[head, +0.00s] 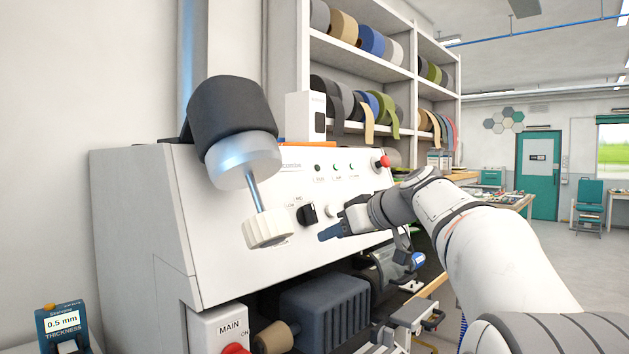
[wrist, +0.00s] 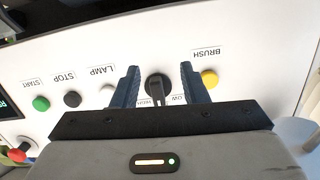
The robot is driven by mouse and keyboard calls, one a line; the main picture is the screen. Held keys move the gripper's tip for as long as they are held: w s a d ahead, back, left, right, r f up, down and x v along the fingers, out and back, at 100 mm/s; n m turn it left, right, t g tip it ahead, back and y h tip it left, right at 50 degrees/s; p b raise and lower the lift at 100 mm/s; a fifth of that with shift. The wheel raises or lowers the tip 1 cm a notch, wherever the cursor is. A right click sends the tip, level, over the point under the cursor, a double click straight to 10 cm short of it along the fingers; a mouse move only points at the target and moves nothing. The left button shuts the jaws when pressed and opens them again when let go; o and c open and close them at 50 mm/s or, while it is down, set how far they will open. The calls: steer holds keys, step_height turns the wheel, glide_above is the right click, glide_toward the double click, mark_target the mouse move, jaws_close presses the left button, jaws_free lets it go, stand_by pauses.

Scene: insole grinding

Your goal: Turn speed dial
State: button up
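In the wrist view a round black dial (wrist: 158,86) with a raised grip bar sits on the white panel between my fingertips. Its label is partly covered, so I cannot read which dial it is. My gripper (wrist: 160,82) is open, with one dark blue finger on each side of the dial; I cannot tell whether they touch it. In the head view my gripper (head: 333,226) is close to the sloped panel front.
Along the panel in the wrist view are a yellow BRUSH button (wrist: 209,78), black STOP button (wrist: 73,99) and green START button (wrist: 40,103). A red emergency knob (head: 381,161) sits at upper right.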

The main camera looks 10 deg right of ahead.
mark_target(314, 211)
step_height(314, 211, up, 6)
steer(key=w+n+p, duration=0.1)
steer(key=p, duration=0.1)
steer(key=shift+t+y, duration=0.3)
steer(key=shift+t, duration=0.1)
steer(key=x, duration=0.5)
steer(key=p+x, duration=0.1)
steer(key=x, duration=0.1)
steer(key=shift+w+d, duration=0.2)
steer(key=shift+w, duration=0.2)
steer(key=shift+c, duration=0.2)
jaws_close()
